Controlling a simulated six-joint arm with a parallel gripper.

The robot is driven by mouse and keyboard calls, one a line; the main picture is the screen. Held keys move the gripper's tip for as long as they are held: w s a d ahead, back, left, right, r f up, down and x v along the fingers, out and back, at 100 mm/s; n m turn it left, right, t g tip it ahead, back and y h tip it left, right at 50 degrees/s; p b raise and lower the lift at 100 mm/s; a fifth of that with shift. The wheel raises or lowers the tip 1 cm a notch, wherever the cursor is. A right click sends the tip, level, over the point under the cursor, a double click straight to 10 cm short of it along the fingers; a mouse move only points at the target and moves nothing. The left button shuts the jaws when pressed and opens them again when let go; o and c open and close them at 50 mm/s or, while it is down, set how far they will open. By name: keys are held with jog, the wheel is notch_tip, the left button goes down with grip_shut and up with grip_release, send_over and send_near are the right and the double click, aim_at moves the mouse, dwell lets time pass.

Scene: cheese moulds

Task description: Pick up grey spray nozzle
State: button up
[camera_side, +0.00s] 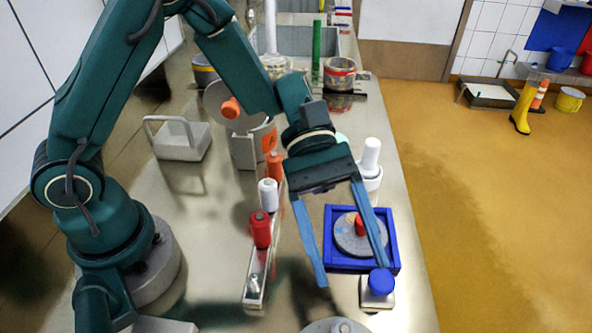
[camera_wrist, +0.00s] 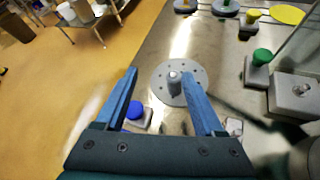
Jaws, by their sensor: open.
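My gripper (camera_side: 351,274) hangs open and empty over the front part of the bench, its two blue fingers wide apart. In the wrist view, a short grey knob-like piece (camera_wrist: 175,78) stands in the middle of a round grey disc (camera_wrist: 190,96) with small holes, beyond and between the open fingertips (camera_wrist: 161,72). The disc shows only partly at the bottom edge of the side view (camera_side: 320,328). A small grey upright piece (camera_side: 254,284) also stands at the near end of a narrow rack (camera_side: 259,299). I cannot tell which grey piece is the spray nozzle.
The rack also holds red (camera_side: 260,230), white (camera_side: 268,194) and orange (camera_side: 274,163) pieces. A blue tray (camera_side: 330,262) holds a red-knobbed disc, beside a blue-capped block (camera_side: 379,300). A green-knobbed block (camera_wrist: 257,74) stands right in the wrist view. A grey caddy (camera_side: 180,150) stands further back.

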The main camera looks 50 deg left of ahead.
aim_at(348, 322)
jog(key=shift+n+g+h, duration=0.3)
jog(key=shift+n+g, duration=0.3)
jog(key=shift+n, duration=0.2)
jog(key=f, duration=0.1)
jog(key=s+f, duration=0.1)
jog(key=f, duration=0.1)
jog(key=d+f, duration=0.1)
jog(key=f, duration=0.1)
jog(key=shift+s+f, duration=0.1)
jog(key=shift+s, duration=0.05)
jog(key=shift+s+f, duration=0.25)
jog(key=shift+f, duration=0.05)
jog(key=shift+s+d+f, duration=0.15)
jog(key=shift+x, duration=2.4)
grip_shut()
